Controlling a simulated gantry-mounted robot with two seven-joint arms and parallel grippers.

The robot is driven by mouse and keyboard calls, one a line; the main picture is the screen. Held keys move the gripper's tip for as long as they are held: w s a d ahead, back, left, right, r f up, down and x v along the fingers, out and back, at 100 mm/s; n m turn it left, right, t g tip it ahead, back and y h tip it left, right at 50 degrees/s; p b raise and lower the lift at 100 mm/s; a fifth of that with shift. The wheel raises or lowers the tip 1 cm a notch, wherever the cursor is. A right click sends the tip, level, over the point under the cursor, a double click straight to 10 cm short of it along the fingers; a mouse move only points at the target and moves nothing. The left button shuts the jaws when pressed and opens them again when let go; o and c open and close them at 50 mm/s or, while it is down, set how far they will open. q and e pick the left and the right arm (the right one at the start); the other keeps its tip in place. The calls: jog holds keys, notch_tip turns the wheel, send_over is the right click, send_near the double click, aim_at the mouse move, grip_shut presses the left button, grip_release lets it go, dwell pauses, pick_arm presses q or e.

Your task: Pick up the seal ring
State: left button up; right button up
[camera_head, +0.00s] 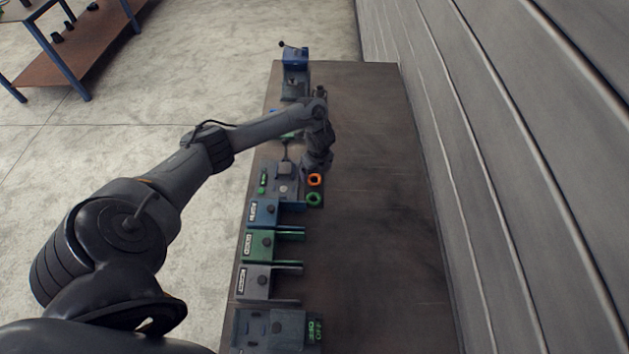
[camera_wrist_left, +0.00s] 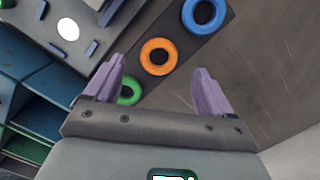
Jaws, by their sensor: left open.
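Three seal rings lie in a row on a dark strip (camera_wrist_left: 185,45) in the left wrist view: a blue ring (camera_wrist_left: 190,18), an orange ring (camera_wrist_left: 144,57) and a green ring (camera_wrist_left: 120,96). The orange ring (camera_head: 315,174) and the green ring (camera_head: 314,204) also show in the head view; the blue one is hidden there behind my arm. My left gripper (camera_wrist_left: 160,78) is open and empty, above the row. The orange ring appears between its fingers, and the left finger partly covers the green ring. My right gripper is not in view.
The bench (camera_head: 380,230) is clear to the right of the rings. Blue (camera_head: 262,212), green (camera_head: 258,244) and grey (camera_head: 256,282) holders line its left side. A blue vise-like device (camera_head: 294,58) stands at the far end. A ribbed wall (camera_head: 500,150) runs along the right.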

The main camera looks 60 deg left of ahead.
aim_at(315, 179)
pick_arm(q)
jog(key=shift+s+a+f, duration=0.1)
jog(key=shift+a+f, duration=0.05)
jog(key=shift+f, duration=1.75)
jog(key=c, duration=1.1)
jog(key=shift+r, duration=0.15)
